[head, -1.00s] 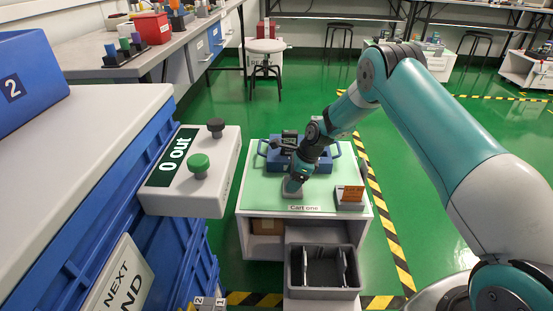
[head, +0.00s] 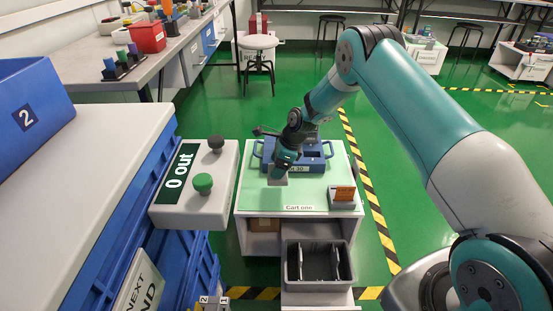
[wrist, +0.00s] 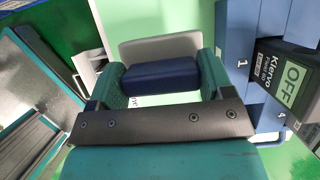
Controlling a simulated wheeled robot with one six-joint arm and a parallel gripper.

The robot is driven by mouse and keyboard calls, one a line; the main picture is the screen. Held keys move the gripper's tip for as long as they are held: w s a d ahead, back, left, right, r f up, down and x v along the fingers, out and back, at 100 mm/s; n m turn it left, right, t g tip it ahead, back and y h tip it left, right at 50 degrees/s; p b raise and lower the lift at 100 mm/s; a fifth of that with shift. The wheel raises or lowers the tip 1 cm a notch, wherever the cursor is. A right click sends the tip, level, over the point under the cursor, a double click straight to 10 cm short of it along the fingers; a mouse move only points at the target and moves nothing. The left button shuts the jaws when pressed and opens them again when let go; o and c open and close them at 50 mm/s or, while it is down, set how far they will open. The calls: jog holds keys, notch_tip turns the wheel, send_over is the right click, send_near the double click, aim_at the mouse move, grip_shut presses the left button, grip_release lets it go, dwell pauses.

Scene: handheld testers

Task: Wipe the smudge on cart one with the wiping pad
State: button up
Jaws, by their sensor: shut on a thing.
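My gripper (head: 282,166) is over the left part of the pale green top of cart one (head: 248,196). It is shut on the wiping pad (head: 278,181), which has a grey base and a blue grip. In the wrist view the pad's blue grip (wrist: 160,81) sits between the two teal fingers, with the grey base (wrist: 160,47) beyond. The pad is at or just above the cart top; I cannot tell whether it touches. I see no smudge; the pad and gripper hide part of the surface.
A blue carrier (head: 315,165) with handles stands behind and right of the pad. A dark tester marked OFF (wrist: 283,80) shows in the wrist view. A grey bin (head: 319,286) is in front; a "0 out" box (head: 216,197) is left.

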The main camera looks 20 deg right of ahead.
notch_tip(320, 180, up, 2)
jog(key=shift+p, duration=0.6)
